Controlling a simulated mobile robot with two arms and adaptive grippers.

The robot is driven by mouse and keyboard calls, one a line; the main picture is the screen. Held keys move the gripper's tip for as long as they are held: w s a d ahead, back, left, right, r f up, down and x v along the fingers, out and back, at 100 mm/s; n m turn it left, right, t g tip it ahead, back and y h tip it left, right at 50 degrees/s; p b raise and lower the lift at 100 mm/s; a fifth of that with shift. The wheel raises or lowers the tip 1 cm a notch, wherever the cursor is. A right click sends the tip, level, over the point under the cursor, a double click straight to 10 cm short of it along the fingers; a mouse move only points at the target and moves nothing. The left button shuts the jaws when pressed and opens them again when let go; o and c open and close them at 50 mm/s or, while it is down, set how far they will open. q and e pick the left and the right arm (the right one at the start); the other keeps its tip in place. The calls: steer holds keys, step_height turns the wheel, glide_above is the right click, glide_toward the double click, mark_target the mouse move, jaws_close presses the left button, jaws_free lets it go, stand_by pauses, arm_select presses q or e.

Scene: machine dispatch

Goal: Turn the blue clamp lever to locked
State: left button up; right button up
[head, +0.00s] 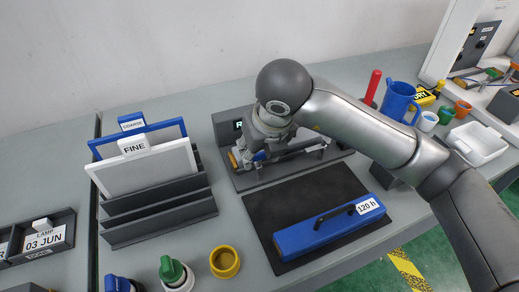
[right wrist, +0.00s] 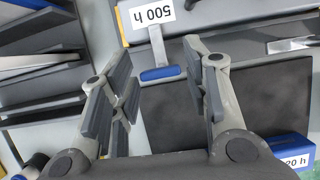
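The blue clamp lever (right wrist: 162,73) shows in the right wrist view as a grey arm with a blue grip at its near end, pointing toward me. A bit of blue at my right gripper (head: 250,157) in the head view appears to be the same lever. In the wrist view my right gripper (right wrist: 160,80) is open, with one finger on each side of the blue grip and gaps visible on both sides. The lever belongs to a grey fixture (head: 222,128) at the back of the bench, partly hidden by my arm. My left gripper is not in view.
A "500 h" label (right wrist: 152,13) shows beside the lever. A blue "120 h" block (head: 300,237) lies on a dark mat (head: 262,212) in front of the fixture. A grey rack (head: 160,218) with panels stands left. A blue mug (head: 397,101) and white tray (head: 478,143) are right.

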steer(key=shift+o, duration=0.6)
steer(key=shift+r, duration=0.15)
steer(key=v, duration=1.1)
steer(key=shift+s+r, duration=0.2)
steer(key=shift+r, duration=0.1)
steer(key=shift+d, duration=0.1)
